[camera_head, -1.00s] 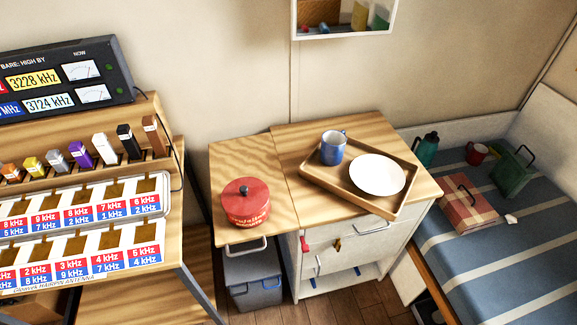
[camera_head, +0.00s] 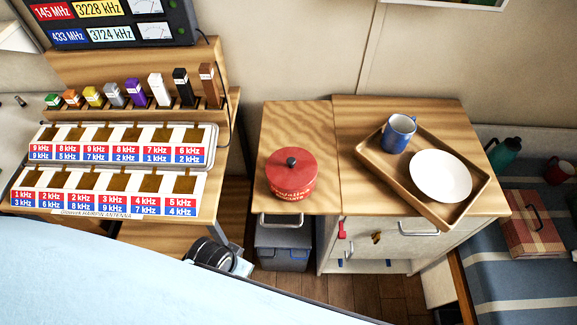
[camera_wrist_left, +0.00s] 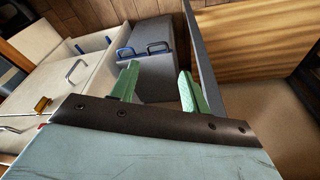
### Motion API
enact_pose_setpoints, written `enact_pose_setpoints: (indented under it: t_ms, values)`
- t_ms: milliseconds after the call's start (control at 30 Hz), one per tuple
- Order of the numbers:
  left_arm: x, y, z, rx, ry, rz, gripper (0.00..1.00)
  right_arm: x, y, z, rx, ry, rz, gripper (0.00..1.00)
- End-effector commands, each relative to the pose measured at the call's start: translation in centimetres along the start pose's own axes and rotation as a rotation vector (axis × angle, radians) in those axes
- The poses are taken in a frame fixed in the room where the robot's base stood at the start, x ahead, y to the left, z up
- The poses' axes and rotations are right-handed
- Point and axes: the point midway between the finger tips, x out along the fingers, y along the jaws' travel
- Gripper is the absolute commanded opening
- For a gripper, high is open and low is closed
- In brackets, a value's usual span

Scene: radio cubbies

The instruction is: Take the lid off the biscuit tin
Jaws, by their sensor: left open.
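The red biscuit tin (camera_head: 291,178) stands upright on the left part of the wooden cabinet top in the head view. Its red lid (camera_head: 291,164) with a dark round knob (camera_head: 291,161) is on it. My left gripper (camera_wrist_left: 158,78) shows only in the left wrist view. Its two green fingers are apart with nothing between them, above the floor area near the grey bin. The tin is not in the left wrist view. My right gripper is in neither view.
A wooden tray (camera_head: 377,165) with a blue mug (camera_head: 398,134) and a white plate (camera_head: 440,176) stands right of the tin. A desk (camera_head: 215,165) with a radio and card racks is at left. A grey bin (camera_head: 283,245) sits below the tin. Cabinet top around the tin is clear.

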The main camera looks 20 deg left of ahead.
Motion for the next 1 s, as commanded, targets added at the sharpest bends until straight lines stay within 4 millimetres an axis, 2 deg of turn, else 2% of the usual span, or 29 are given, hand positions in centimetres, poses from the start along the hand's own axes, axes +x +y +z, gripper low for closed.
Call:
enact_pose_setpoints:
  t_ms: [33,267,333,400,800,1000]
  values:
    - [-1.5,0.1,-1.0,-0.001,0.015,0.002,0.46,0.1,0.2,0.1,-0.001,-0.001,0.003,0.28]
    - [-7.8,0.8,-4.7,-0.003,0.058,0.024,0.46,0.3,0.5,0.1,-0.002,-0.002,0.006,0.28]
    - [-9.9,1.5,-6.4,-0.001,0.080,0.046,0.46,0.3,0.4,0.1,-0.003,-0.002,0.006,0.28]
    - [-12.1,2.8,-9.0,0.005,0.108,0.090,0.46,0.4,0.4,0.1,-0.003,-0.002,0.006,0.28]
    - [-16.7,8.7,-18.8,0.062,0.120,0.257,0.46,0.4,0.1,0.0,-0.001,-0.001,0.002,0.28]
    - [-19.8,9.7,-23.4,0.094,0.049,0.247,0.46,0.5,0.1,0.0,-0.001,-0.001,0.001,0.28]
